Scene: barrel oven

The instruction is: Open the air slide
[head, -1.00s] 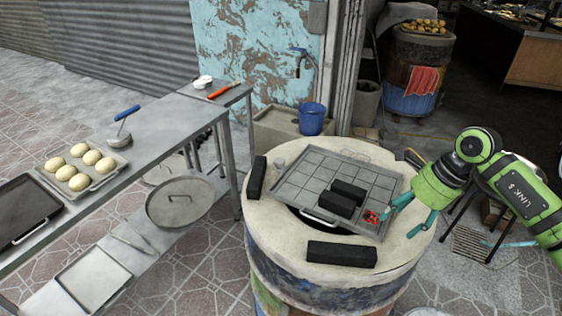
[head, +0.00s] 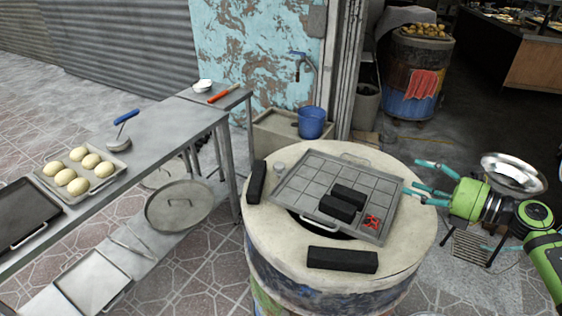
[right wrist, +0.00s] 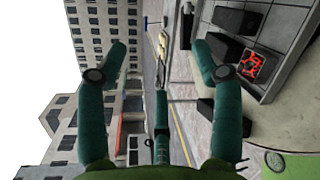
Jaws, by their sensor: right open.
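The barrel oven (head: 285,232) has a pale round top. A square metal tray (head: 300,180) lies on it over a dark opening. A small red piece (head: 372,222) lies at the tray's near right corner; it also shows in the right wrist view (right wrist: 254,65). I cannot make out the air slide in either view. My right gripper (head: 416,180) is open and empty, just right of the oven's rim, with its teal fingers pointing left. In the right wrist view its fingers (right wrist: 160,62) are spread apart with nothing between them. My left gripper is out of view.
Black blocks lie on the tray (head: 338,208) and on the oven top, front (head: 342,259) and left (head: 257,181). A metal table (head: 160,125) with a dough tray (head: 110,176) stands left. A silver bowl (head: 512,172) stands right, behind my arm. A blue bucket (head: 311,122) is behind.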

